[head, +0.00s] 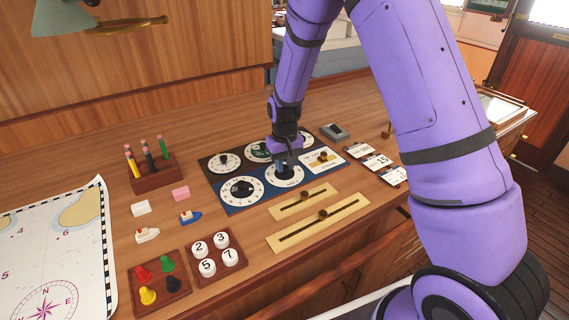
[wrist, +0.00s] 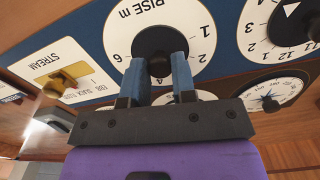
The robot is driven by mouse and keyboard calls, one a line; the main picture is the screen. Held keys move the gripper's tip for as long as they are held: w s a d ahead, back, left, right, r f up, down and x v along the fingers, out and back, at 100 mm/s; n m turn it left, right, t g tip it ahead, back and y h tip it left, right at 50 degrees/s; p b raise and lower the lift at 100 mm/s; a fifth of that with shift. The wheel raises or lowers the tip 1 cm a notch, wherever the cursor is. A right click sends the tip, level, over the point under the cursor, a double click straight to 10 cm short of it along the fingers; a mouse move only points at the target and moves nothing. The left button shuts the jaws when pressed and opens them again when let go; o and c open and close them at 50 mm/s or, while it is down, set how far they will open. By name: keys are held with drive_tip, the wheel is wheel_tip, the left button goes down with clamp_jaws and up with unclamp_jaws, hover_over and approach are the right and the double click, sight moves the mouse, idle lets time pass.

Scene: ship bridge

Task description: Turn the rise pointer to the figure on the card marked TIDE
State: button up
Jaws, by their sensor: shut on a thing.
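The RISE m dial (wrist: 202,40) is a white disc with a black centre knob (wrist: 160,40) on a blue panel. In the head view the dial (head: 292,180) is partly covered by my gripper (head: 284,166). In the wrist view my gripper (wrist: 155,84) has its two blue fingers on either side of the knob, shut on it. I cannot tell where the pointer points. The word TIDE is not readable.
The STREAM plate (wrist: 88,58) with its brass knob (wrist: 64,80) lies close beside the dial. Another white dial (head: 231,189) is to its left, with more dials behind. Brass slider plates (head: 277,213) lie in front. Numbered discs (head: 207,267) and a chart (head: 75,250) are further left.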

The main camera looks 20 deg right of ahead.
idle(0.3)
drive_tip(key=o, duration=0.9)
drive_tip(key=shift+o, duration=0.2)
wheel_tip(320, 180, up, 11)
